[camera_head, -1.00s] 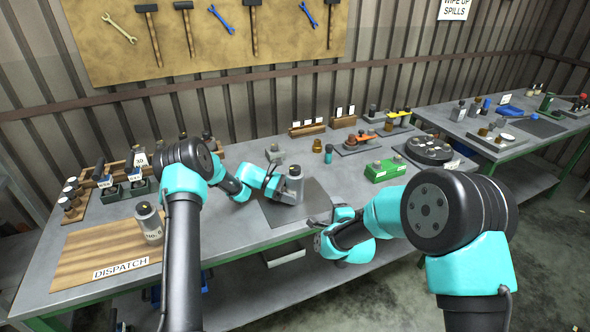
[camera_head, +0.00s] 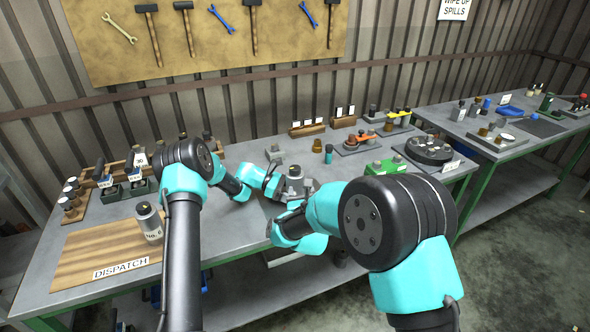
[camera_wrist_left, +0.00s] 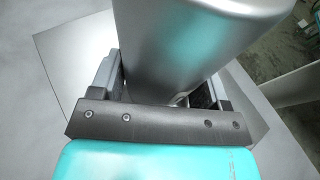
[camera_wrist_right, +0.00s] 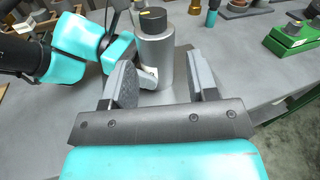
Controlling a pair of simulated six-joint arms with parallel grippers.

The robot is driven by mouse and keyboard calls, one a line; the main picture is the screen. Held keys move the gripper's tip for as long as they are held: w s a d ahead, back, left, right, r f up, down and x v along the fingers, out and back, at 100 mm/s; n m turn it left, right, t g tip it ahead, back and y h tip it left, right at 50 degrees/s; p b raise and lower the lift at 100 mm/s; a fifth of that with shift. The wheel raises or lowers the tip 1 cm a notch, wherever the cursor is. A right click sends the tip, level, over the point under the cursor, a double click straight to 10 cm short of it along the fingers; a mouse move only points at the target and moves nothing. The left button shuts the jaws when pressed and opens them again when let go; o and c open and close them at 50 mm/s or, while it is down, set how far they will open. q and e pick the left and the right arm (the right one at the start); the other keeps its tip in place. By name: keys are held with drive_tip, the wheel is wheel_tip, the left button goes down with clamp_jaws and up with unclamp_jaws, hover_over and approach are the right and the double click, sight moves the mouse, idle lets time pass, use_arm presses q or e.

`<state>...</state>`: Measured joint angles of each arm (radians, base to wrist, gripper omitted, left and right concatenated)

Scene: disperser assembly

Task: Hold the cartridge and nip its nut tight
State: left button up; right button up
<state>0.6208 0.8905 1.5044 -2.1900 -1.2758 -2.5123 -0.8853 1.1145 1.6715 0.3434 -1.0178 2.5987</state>
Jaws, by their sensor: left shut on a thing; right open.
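My right gripper (camera_wrist_right: 160,72) is open and empty. In the right wrist view the cartridge shows between its two spread fingers, but I cannot tell whether it is within their reach. In the head view my right arm hides part of the mat, and the right fingertips are hard to make out beside the cartridge.
A green block (camera_head: 386,167) lies to the right, and a round dark holder (camera_head: 429,149) stands beyond it. A small teal bottle (camera_head: 329,155) stands behind the mat.

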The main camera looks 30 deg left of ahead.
sight(295, 172)
drive_tip(key=shift+s+a+r+m, duration=0.3)
drive_tip(key=shift+a+m, duration=0.15)
drive_tip(key=shift+m, duration=0.35)
drive_tip(key=shift+w, duration=0.15)
drive_tip(key=shift+x, duration=5.9)
drive_tip(key=shift+c, duration=0.2)
drive_tip(key=c, duration=0.6)
